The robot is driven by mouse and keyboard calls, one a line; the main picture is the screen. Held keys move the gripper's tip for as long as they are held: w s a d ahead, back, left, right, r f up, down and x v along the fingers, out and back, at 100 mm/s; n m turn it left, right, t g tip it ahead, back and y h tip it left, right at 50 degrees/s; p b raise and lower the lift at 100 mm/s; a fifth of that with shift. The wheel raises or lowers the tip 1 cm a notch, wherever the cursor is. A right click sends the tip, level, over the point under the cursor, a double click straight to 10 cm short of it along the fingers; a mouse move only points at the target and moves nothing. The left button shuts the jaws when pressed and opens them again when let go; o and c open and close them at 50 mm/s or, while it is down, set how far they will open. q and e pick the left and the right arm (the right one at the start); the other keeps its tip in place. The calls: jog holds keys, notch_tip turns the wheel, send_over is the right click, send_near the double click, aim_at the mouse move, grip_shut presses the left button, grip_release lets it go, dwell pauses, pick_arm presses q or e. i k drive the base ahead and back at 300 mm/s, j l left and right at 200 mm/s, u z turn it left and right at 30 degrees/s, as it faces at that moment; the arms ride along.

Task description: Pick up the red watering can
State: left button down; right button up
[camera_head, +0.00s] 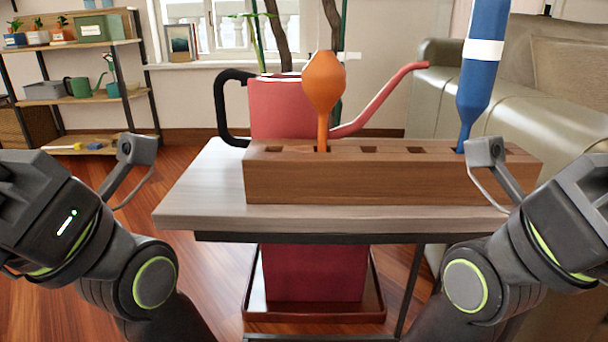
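The red watering can (283,112) stands upright on the small table (205,195), behind a long wooden block (390,180). Its black handle (221,105) is on the left and its thin red spout (385,97) rises to the right. The block hides its lower part, and an orange tool (323,82) covers part of its right side. My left arm (60,215) is at the left edge and my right arm (560,215) is at the right edge. Both are apart from the can. The fingers of both grippers cannot be made out.
A blue tool (479,95) with a white band stands in the block's right end. Plant stems (283,38) rise behind the can. A red pot (312,275) stands in a tray below the table. A sofa (450,75) is at right, a shelf (100,97) at far left.

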aim_at(279, 108)
jog(key=k, duration=1)
